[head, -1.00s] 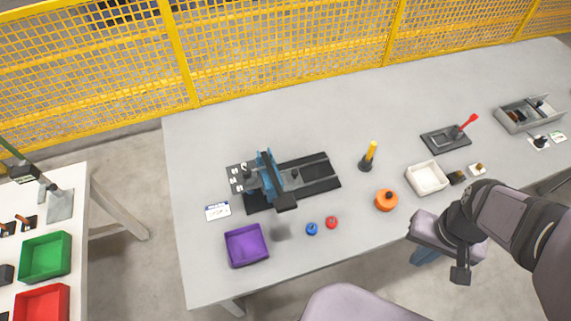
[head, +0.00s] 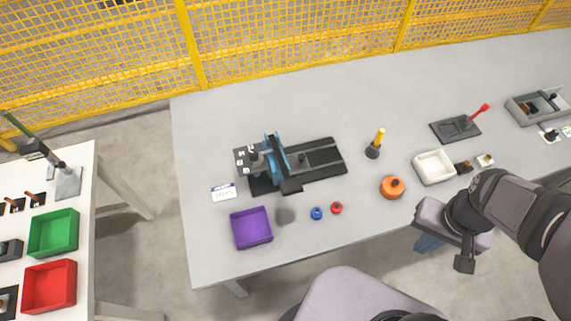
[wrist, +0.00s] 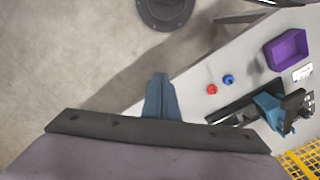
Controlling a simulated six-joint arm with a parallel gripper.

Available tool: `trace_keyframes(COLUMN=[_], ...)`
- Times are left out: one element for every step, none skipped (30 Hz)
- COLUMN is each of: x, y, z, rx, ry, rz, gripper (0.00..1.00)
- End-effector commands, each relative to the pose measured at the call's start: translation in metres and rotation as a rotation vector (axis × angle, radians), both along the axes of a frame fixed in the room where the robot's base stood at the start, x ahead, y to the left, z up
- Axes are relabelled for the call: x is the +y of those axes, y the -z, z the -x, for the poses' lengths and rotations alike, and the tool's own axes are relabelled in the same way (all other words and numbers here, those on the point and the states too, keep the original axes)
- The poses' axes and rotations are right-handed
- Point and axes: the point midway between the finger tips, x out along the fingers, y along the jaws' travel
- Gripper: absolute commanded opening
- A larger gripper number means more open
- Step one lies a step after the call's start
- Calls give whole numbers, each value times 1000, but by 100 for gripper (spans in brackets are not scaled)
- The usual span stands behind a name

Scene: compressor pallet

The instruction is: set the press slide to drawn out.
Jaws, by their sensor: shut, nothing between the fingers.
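The press has a blue frame (head: 272,148) and stands left of centre on the grey table. Its dark slide track (head: 322,152) runs out to the right, with a small dark knob (head: 302,159) on it. A black bar sticks out toward the front and hides part of the base. The press also shows at the right of the wrist view (wrist: 268,106), partly cut by the view of its dark parts. My gripper (head: 428,243) is at the table's front edge, well right of the press and apart from it. Its blue fingers (wrist: 162,95) are together and empty.
A purple tray (head: 251,228), blue knob (head: 317,213), red knob (head: 337,208) and orange puck (head: 392,187) lie in front. A yellow-handled post (head: 376,143) and white tray (head: 434,167) stand to the right. A yellow mesh fence (head: 290,45) runs behind.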

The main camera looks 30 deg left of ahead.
Motion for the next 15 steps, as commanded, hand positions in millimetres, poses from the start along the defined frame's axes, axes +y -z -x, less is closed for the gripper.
trace_keyframes(x=[0, 0, 0, 0, 0, 0, 0, 1, 3, 4, 7, 11, 15, 20, 28], y=[0, 0, 0, 0, 0, 0, 1, 1, 3, 4, 6, 8, 11, 14, 19], z=[0, 0, 0, 0, 0, 0, -1, -2, -5, -7, -11, -18, -24, -31, -42], rx=[0, 0, 0, 0, 0, 0, 0, -1, -2, -3, -5, -9, -11, -15, -22], ry=[0, 0, 0, 0, 0, -1, -3, -8, -19, -31, -47, -75, -104, -138, -188], rz=[0, 0, 0, 0, 0, 0, -1, -1, -3, -6, -9, -15, -20, -26, -36], gripper=[0, 0, 0, 0, 2, 12, 19, 26, 36, 36, 36, 36, 36, 36, 36])
